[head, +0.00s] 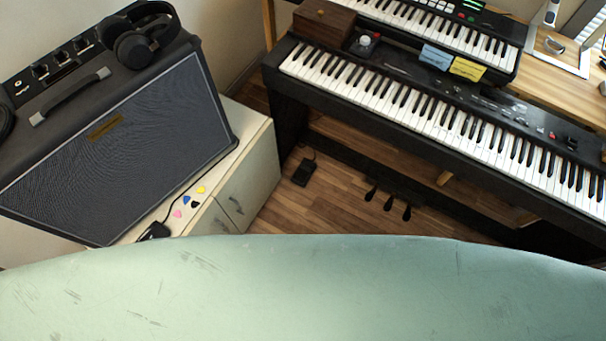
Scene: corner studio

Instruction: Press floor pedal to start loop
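A small black floor pedal (304,172) lies on the wooden floor, between the white cabinet and the piano's underside. A thin cable runs from its far end. Three dark piano pedals (388,199) stick out low under the keyboard to its right. Neither of my grippers is in the head view. A pale green scuffed surface fills the bottom of the view and hides the floor nearest me.
A black amplifier (120,125) with headphones (140,38) stands on a white cabinet (247,170), with several guitar picks beside it. A digital piano (430,110) spans the right, a second keyboard (430,25) above it. Bare wooden floor (285,212) lies around the floor pedal.

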